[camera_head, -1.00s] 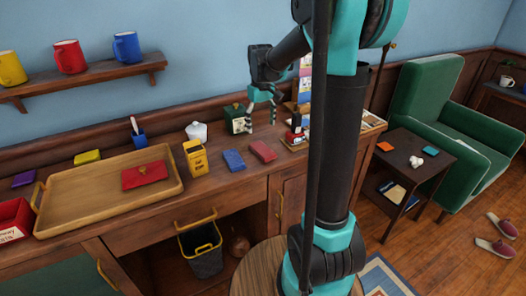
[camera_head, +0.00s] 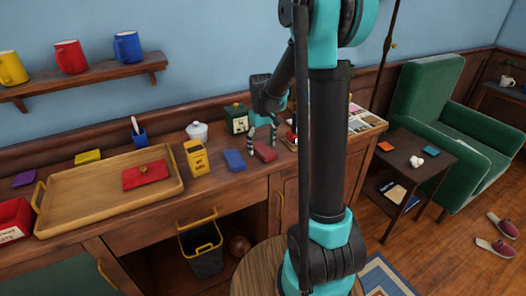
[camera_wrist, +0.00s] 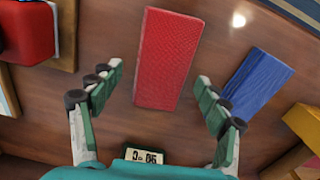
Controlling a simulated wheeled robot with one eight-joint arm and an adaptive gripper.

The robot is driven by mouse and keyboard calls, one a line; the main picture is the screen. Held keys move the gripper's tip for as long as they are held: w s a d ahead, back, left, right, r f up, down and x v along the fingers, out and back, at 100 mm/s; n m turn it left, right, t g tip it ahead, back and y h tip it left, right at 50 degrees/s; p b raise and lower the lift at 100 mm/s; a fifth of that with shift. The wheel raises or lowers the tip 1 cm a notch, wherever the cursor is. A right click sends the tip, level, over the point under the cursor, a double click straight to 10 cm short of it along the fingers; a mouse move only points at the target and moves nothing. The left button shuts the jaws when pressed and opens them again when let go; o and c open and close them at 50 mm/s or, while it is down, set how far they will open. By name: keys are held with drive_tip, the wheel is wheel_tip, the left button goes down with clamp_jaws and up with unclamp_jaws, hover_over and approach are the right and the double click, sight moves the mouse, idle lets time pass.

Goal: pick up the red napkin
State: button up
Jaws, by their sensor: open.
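A flat red rectangle that looks like the folded red napkin (camera_head: 264,152) lies on the wooden counter, just right of a blue one. In the wrist view the red napkin (camera_wrist: 168,58) lies between and beyond my two fingertips, with a textured top. My gripper (camera_head: 262,136) is open, pointing down above and just behind the napkin in the head view. In the wrist view my gripper (camera_wrist: 159,78) has one finger on each side, with nothing held. I cannot tell the exact height of the tips above the counter.
The blue rectangle (camera_head: 234,160) also shows close beside the right finger in the wrist view (camera_wrist: 258,80). A yellow box (camera_head: 196,158), a white jar (camera_head: 197,131) and a dark green box (camera_head: 236,118) stand nearby. A wooden tray (camera_head: 85,205) holds another red item (camera_head: 146,175).

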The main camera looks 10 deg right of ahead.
drive_tip(key=c, duration=1)
drive_tip(key=shift+r, duration=0.15)
drive_tip(key=shift+c, duration=0.2)
